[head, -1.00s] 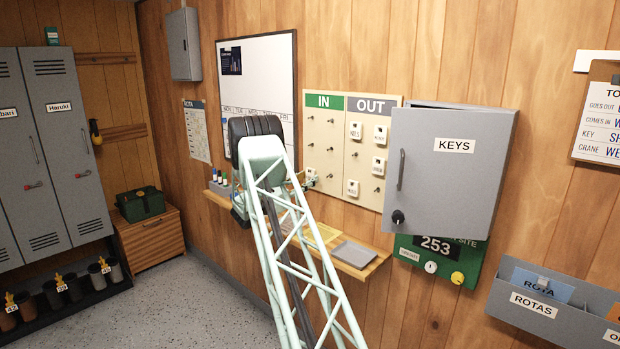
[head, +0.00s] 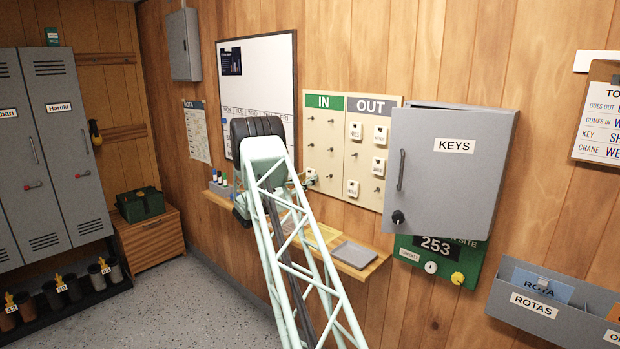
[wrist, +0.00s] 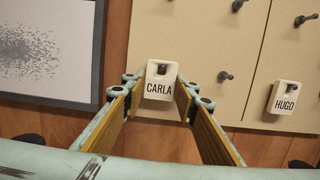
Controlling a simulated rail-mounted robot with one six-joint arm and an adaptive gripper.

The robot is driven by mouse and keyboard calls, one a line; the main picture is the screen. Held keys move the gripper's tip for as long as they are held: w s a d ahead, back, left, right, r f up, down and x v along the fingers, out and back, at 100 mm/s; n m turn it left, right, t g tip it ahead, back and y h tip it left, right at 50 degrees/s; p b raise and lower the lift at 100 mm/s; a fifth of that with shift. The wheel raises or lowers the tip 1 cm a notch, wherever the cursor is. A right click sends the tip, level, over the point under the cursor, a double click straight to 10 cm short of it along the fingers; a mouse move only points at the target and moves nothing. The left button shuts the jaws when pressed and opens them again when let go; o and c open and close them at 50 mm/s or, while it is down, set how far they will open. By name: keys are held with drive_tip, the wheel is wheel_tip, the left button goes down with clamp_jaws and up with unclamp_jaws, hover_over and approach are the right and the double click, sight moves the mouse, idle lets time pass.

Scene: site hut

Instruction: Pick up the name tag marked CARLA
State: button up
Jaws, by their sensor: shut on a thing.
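The name tag marked CARLA (wrist: 159,86) is a cream tag with black letters. In the wrist view it sits upright between the fingertips of my gripper (wrist: 158,98), which is shut on its sides. A dark peg shows at the hole in its top, in front of the lower part of the cream board (wrist: 190,30). In the head view my gripper (head: 309,179) is at the lower left of the IN side of the board (head: 324,150). The tag cannot be made out there.
A tag marked HUGO (wrist: 284,98) hangs to the right, past a seam in the board. Bare pegs are above. The grey KEYS cabinet (head: 450,165) juts out on the right. A shelf (head: 372,268) with a grey tray (head: 353,255) runs below; a whiteboard (head: 262,85) is on the left.

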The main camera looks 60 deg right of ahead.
drive_tip(key=shift+r, duration=0.3)
idle(0.8)
drive_tip(key=shift+a, duration=0.25)
drive_tip(key=r+v, duration=0.1)
drive_tip(key=v, duration=0.5)
drive_tip(key=shift+a+b, duration=0.25)
drive_tip(key=shift+b, duration=0.1)
idle(1.4)
drive_tip(key=shift+w, duration=0.1)
drive_tip(key=shift+a+f, duration=0.1)
drive_tip(key=shift+f, duration=0.1)
